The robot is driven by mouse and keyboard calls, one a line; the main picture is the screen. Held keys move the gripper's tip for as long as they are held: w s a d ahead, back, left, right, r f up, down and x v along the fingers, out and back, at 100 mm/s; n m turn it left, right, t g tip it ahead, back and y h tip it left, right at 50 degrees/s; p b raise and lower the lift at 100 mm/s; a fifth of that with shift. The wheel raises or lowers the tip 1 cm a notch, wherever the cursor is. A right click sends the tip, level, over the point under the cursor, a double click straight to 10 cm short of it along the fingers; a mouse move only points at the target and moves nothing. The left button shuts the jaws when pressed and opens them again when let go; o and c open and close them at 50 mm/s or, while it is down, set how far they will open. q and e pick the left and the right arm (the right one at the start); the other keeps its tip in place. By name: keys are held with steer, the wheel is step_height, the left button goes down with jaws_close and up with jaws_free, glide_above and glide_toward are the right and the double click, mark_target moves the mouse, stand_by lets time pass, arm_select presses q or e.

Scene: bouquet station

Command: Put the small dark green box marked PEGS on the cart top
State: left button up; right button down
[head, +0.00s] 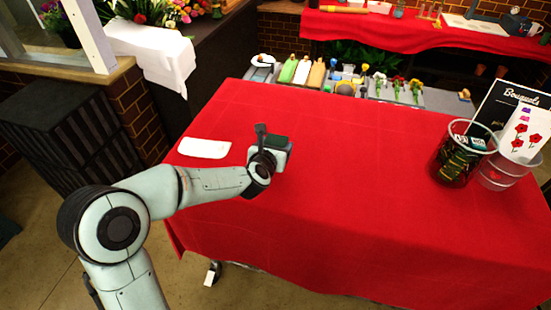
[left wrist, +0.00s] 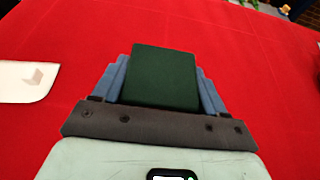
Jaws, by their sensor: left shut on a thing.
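The small dark green box (left wrist: 165,78) is between the two blue fingers of my left gripper (left wrist: 163,88) in the left wrist view. The gripper is shut on it. In the head view the box (head: 277,141) shows as a dark block at the end of my left arm, over the left part of the red-covered cart top (head: 340,190). I cannot tell whether the box touches the cloth. No PEGS lettering shows on the faces in view. My right gripper is not in view.
A white card (head: 205,148) lies on the cart left of my gripper. Two clear buckets, one dark-filled (head: 448,165), and a black Bouquets sign (head: 497,104) stand at the right. A tray row of flowers and tools (head: 345,82) lies beyond the far edge. The cart's middle is clear.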

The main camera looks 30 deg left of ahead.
arm_select(q)
step_height(320, 180, down, 4)
steer(key=shift+f, duration=0.1)
steer(key=shift+f+b, duration=0.15)
steer(key=shift+b, duration=0.3)
steer(key=o, duration=1.1)
steer(key=shift+c, duration=0.2)
